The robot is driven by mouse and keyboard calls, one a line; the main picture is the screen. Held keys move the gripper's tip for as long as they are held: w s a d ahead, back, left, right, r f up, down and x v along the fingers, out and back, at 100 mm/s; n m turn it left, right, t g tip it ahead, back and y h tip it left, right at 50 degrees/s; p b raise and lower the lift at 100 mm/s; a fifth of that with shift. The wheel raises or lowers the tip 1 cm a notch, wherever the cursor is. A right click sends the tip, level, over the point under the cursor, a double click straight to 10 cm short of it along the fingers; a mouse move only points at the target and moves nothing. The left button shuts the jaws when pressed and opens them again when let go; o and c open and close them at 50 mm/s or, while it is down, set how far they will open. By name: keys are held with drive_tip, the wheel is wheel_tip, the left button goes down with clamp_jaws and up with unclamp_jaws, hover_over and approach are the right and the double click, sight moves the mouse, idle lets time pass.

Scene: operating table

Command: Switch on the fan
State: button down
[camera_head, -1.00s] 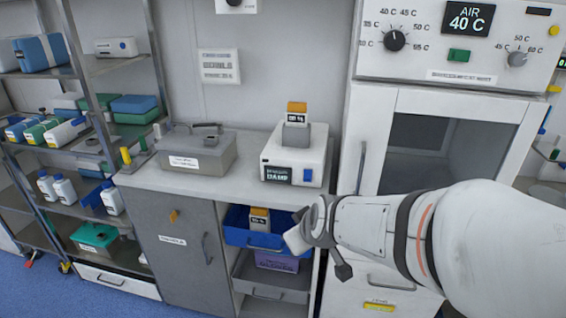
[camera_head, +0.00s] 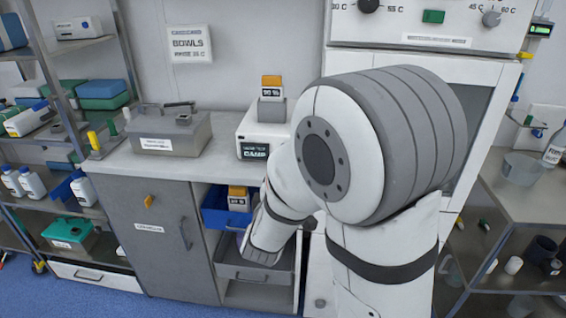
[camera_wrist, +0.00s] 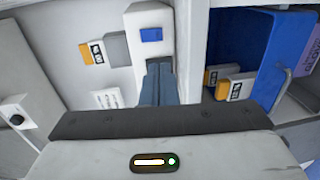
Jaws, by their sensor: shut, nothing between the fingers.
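I see nothing clearly recognisable or labelled as a fan. A green switch (camera_head: 433,16) sits on the front panel of the tall white cabinet (camera_head: 440,41). A white counter device (camera_head: 247,124) has a dark display; its blue rocker switch (camera_wrist: 151,35) shows in the wrist view and is hidden by my arm in the head view. My gripper (camera_wrist: 161,66) is shut and empty, its fingers pointing towards the device's front, close below the blue switch in the picture. Whether they touch it I cannot tell. In the head view the fingers cannot be made out.
An open blue drawer (camera_head: 213,211) with small orange boxes is below the counter. Shelves stand left; a side table (camera_head: 527,190) stands right.

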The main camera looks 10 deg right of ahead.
drive_tip(key=shift+w, duration=0.1)
drive_tip(key=x, duration=1.3)
drive_tip(key=shift+w+d, duration=0.2)
drive_tip(key=shift+w, duration=0.15)
drive_tip(key=shift+f, duration=0.1)
